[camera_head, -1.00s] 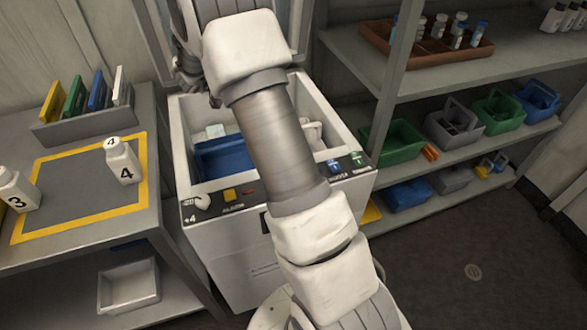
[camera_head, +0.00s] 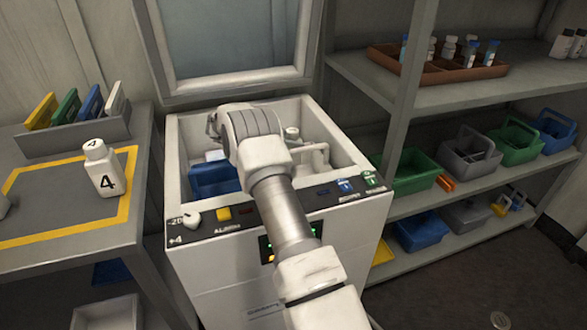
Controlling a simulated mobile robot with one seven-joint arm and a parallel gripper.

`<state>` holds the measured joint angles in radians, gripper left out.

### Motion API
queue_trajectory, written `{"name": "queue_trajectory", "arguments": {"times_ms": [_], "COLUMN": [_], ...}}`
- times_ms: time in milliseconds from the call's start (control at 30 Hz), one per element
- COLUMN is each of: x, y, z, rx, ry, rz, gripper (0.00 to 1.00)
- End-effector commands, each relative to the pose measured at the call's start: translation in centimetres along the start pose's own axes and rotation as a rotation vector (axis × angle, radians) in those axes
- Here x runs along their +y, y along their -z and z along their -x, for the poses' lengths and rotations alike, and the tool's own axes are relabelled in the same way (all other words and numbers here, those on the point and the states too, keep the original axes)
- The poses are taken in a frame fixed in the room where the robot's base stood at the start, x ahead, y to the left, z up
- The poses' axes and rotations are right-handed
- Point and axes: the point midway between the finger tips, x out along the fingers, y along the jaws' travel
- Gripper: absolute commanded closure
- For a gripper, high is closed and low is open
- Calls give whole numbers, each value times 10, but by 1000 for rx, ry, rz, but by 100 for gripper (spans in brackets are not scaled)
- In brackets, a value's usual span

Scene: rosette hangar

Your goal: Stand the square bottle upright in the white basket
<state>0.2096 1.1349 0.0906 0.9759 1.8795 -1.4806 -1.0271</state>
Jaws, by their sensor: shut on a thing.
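The arm reaches over the open chest (camera_head: 345,187), and its end is hidden behind its own links. My gripper's fingers do not show, nor anything between them. Inside the chest at the right is a white basket with a raised handle (camera_head: 318,148), partly covered by my arm. A pale round-topped thing (camera_head: 291,133) stands up beside that handle; I cannot tell whether it is a bottle top. A white square-sided bottle marked 4 (camera_head: 104,170) stands upright on the left table; I cannot tell whether it is the task's bottle.
A blue container (camera_head: 213,181) sits in the chest's left part. The chest's glazed lid (camera_head: 235,45) stands raised behind. Shelves at right hold a brown tray of vials (camera_head: 440,68) and several coloured caddies. A holder (camera_head: 75,134) with coloured panels is on the left table.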

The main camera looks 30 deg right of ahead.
Motion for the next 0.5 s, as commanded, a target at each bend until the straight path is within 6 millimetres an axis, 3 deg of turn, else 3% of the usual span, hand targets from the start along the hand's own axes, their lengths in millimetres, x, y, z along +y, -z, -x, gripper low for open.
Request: {"name": "queue_trajectory", "arguments": {"times_ms": [400,500], "x": [0,0], "y": [-55,-58], "z": [-23,-24], "rx": [1,1], "ry": [1,2], "rz": [1,-1], "gripper": [100,100]}}
